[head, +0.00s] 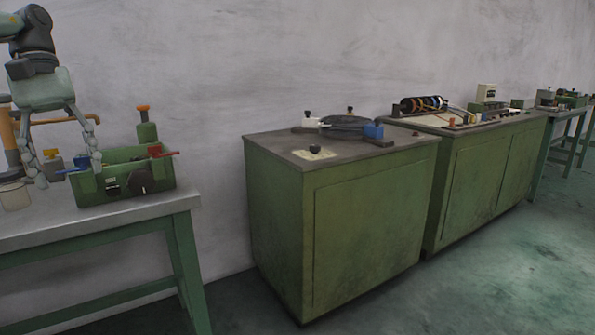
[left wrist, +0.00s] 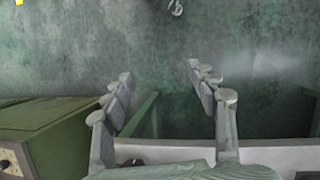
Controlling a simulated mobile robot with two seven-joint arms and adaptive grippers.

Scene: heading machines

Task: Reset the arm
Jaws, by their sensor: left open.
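My left arm (head: 32,38) comes in at the upper left of the head view. My left gripper (head: 68,176) hangs from it, fingers pointing down and spread apart, with nothing between them. It appears in front of a green box-shaped machine (head: 124,180) with a black knob and red and blue levers, on the left table. I cannot tell whether a finger touches the machine. In the left wrist view the gripper (left wrist: 158,72) is open and empty, with a green box (left wrist: 50,125) on the left. My right gripper is not in view.
The left table (head: 100,216) has a grey top and green legs. A green cabinet (head: 365,215) with a dark round device (head: 345,122) stands in the middle. A longer green cabinet (head: 490,180) stands beyond it. The floor in front (head: 480,290) is clear.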

